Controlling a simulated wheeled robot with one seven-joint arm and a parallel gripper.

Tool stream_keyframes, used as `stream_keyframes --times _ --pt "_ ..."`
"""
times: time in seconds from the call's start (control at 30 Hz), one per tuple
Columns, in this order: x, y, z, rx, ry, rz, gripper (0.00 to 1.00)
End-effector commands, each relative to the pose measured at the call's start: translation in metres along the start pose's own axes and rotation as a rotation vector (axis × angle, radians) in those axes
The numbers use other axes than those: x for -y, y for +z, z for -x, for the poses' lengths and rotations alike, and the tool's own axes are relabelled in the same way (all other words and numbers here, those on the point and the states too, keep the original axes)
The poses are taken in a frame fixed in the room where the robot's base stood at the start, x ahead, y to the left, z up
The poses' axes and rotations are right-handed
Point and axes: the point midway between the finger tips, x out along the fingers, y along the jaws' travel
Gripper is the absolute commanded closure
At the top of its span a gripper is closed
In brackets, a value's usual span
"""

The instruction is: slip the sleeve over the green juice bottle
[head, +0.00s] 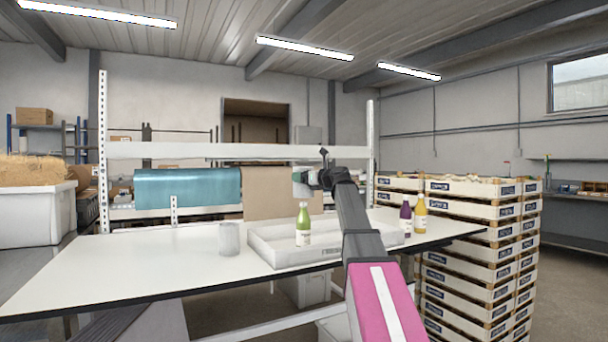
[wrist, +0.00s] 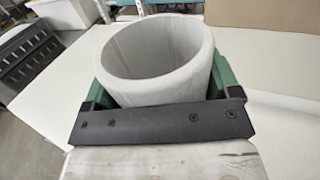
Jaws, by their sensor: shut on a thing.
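The green juice bottle (head: 303,228) stands upright in a shallow white tray (head: 284,259) on the table. My gripper (head: 303,182) is raised above the table, and in the head view it appears above the bottle; the depth between them is hard to tell. In the wrist view my gripper's green fingers (wrist: 158,98) are shut on the sleeve (wrist: 150,85), a pale grey open tube with its round mouth facing up. The sleeve is small and partly hidden in the head view. The bottle cannot be seen in the wrist view.
A grey cylinder (head: 229,239) stands on the white table (head: 130,262) left of the tray. Purple (head: 405,215) and yellow (head: 420,217) bottles stand near the tray's right end. Stacked crates (head: 470,260) rise at the right. A teal roll (head: 187,187) lies behind. The table's left is clear.

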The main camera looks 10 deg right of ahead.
Motion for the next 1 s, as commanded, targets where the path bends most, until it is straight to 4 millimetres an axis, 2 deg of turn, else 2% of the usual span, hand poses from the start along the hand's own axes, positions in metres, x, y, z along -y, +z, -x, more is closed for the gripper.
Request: stream_keyframes --times 1.0 --pt "0.000 -0.062 0.000 -0.001 -0.001 0.000 0.25"
